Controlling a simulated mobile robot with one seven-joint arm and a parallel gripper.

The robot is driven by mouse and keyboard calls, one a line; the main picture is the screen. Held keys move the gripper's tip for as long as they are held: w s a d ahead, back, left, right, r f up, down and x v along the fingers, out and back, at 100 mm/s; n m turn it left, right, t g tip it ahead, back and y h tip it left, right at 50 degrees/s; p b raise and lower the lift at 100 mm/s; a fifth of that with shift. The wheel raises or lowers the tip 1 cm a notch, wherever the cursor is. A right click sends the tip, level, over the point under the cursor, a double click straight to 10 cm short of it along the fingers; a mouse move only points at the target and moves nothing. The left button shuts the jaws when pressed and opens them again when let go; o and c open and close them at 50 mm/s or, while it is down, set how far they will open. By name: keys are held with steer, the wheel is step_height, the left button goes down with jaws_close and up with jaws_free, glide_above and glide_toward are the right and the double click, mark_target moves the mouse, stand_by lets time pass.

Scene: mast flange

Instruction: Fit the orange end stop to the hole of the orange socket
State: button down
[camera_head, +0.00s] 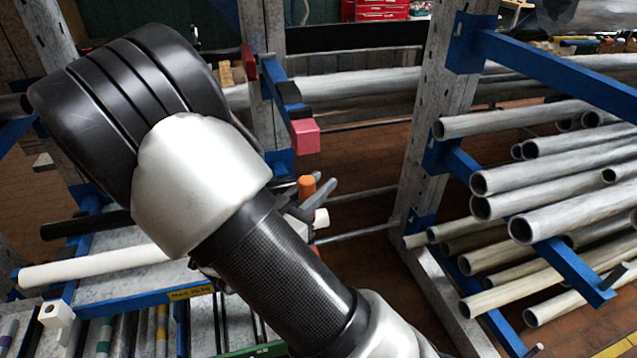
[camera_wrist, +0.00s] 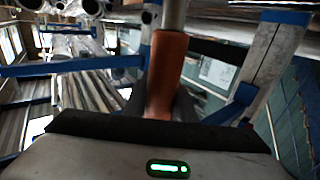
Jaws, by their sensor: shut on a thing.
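The orange end stop (camera_head: 307,188) is a small orange cylinder held upright between the fingers of my gripper (camera_head: 304,205), just beyond my forearm. In the wrist view the orange end stop (camera_wrist: 167,70) stands out from between the dark fingers of my gripper (camera_wrist: 160,108). A grey cylindrical part (camera_wrist: 174,14) shows right at its far end; I cannot tell whether it is joined to it or behind it. I cannot make out the orange socket or its hole in either view; my arm covers much of the rack in the head view.
A pink block (camera_head: 305,136) sits on a blue rack arm (camera_head: 275,82) just above my gripper. Steel pipes (camera_head: 560,165) stick out at the right, by an upright post (camera_head: 437,110). A white tube (camera_head: 95,267) lies at the lower left. The gap between the posts looks mostly open.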

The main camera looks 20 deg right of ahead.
steer(key=shift+f+b, duration=2)
steer(key=shift+f, duration=0.9)
steer(key=shift+f+b, duration=1.9)
steer(key=shift+f, duration=1.05)
steer(key=c, duration=1.4)
jaws_free()
steer(key=shift+r, duration=0.1)
steer(key=p+v, duration=0.1)
steer(key=v, duration=1.6)
steer(key=shift+s+a+p, duration=0.1)
steer(key=shift+a+p, duration=0.1)
steer(key=shift+p, duration=0.1)
